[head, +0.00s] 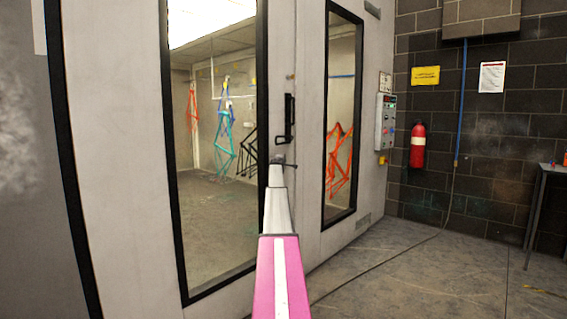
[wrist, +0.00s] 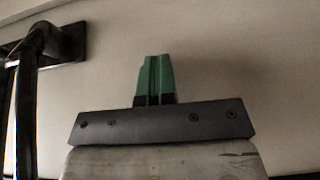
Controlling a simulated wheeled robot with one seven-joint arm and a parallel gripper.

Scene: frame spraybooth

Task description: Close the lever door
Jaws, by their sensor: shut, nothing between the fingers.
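The door (head: 217,292) is a pale grey panel with a large black-framed window, and its surface (wrist: 220,60) fills the wrist view behind my fingers. Its black lever handle (head: 287,118) stands near the panel's right side. In the wrist view the handle (wrist: 42,45) is at the left edge, with its mounting plate and bars partly cut off. My gripper (head: 281,160) is just below the handle in the head view. Its green fingers (wrist: 153,80) are shut, empty, and apart from the handle, to its right. I cannot tell whether they touch the door, or whether the door is fully closed.
A narrow black-framed window (head: 342,115) is in the wall right of the door. A control box (head: 385,122) and red fire extinguisher (head: 418,146) hang further right. A table (head: 550,185) stands at the right edge. The concrete floor (head: 420,265) between is mostly clear, with a cable across it.

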